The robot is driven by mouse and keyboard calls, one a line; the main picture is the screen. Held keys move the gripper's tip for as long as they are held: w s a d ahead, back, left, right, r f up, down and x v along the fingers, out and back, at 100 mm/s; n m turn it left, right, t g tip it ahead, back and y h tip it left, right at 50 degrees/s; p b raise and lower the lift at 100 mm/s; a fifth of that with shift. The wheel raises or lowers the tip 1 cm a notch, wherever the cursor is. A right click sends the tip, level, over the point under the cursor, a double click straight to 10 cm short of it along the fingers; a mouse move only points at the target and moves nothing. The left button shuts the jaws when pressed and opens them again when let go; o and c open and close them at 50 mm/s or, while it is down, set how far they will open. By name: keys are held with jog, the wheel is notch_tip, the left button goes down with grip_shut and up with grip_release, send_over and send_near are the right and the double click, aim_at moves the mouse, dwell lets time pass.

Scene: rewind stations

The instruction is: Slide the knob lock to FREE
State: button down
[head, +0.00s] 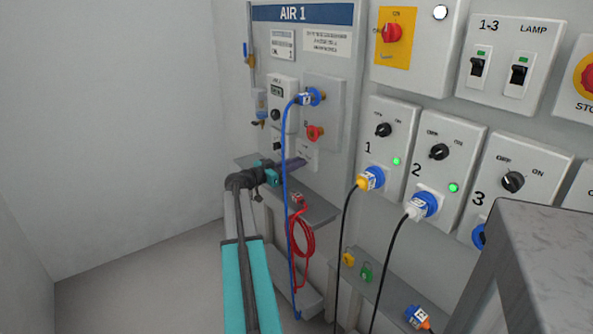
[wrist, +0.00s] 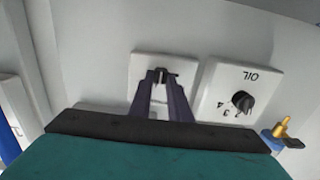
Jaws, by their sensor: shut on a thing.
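The knob lock (wrist: 159,73) is a small dark piece on a white wall plate (wrist: 138,66). In the wrist view my gripper's two dark fingers (wrist: 160,80) reach up onto this plate and are shut on the lock, hiding most of it. The lock's markings cannot be read, so its position is unclear. In the head view my gripper (head: 303,162) points right at the lower part of the AIR 1 panel (head: 345,65), just above a grey shelf. The fingers cover the lock there.
A plate with a black OIL knob (wrist: 242,101) is close beside the fingers, with a brass fitting (wrist: 283,130) nearby. In the head view a blue hose (head: 286,190) hangs close by my gripper. A coiled red hose (head: 301,235) hangs below the grey shelf (head: 318,208).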

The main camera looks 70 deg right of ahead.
jog(key=shift+w+d+r+b, duration=0.1)
jog(key=shift+w+d+b, duration=0.4)
jog(key=shift+w+b, duration=0.3)
jog(key=shift+w+d+b, duration=0.45)
jog(key=shift+w+b, duration=0.2)
jog(key=shift+w, duration=0.1)
jog(key=c, duration=1.6)
grip_release()
jog(key=shift+c, duration=0.2)
